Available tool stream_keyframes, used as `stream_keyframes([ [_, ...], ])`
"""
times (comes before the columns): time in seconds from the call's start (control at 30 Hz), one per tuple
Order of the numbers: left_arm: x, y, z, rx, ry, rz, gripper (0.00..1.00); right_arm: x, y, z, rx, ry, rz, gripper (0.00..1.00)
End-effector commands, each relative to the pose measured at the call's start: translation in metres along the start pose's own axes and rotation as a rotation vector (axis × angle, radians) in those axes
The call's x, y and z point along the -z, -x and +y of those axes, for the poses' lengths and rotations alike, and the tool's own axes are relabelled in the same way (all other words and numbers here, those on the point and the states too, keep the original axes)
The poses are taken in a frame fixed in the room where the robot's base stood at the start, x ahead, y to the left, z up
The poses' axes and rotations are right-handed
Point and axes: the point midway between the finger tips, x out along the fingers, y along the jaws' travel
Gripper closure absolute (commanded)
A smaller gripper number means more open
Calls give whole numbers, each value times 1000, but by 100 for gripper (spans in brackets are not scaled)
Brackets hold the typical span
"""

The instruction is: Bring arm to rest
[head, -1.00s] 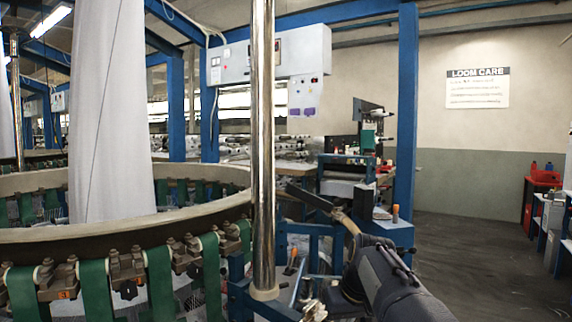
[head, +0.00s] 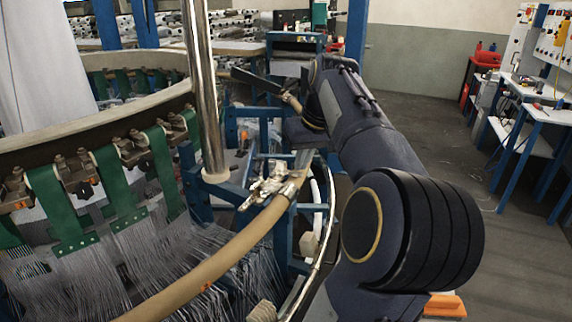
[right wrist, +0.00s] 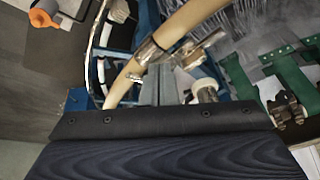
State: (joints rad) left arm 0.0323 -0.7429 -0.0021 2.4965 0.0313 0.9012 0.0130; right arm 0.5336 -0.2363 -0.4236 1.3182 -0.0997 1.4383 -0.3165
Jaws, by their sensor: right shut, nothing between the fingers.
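My right arm comes in from the lower right of the head view and reaches up beside the loom. My right gripper (head: 300,132) is at its far end, a dark block partly hidden by the wrist. It is shut and empty. In the right wrist view the gripper (right wrist: 155,122) fills the lower edge as a dark, grained block with screws. The tan curved hose or rail (head: 235,250) of the loom passes close by; it also shows in the right wrist view (right wrist: 180,32). I cannot tell the exact gap between them. My left gripper is not in view.
The loom's round rim (head: 85,135) with green straps (head: 110,180) and many threads fills the left. A chrome pole (head: 203,90) stands near the gripper. A blue-legged bench (head: 540,115) stands at the right. The grey floor (head: 440,130) between is clear.

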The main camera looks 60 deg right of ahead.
Motion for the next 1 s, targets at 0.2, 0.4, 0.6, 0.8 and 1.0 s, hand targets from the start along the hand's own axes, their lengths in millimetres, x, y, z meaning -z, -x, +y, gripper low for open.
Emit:
stream_keyframes([
  [0.2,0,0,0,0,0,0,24,0,3,0,1,0,0,100],
  [0.4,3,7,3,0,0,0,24,-3,0,-23,48,30,4,100],
  [0.6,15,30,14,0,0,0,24,-46,-11,-137,255,179,11,100],
  [0.8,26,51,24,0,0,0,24,-145,-18,-243,433,351,-9,100],
  [1.0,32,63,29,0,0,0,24,-229,-31,-281,504,458,-33,100],
])
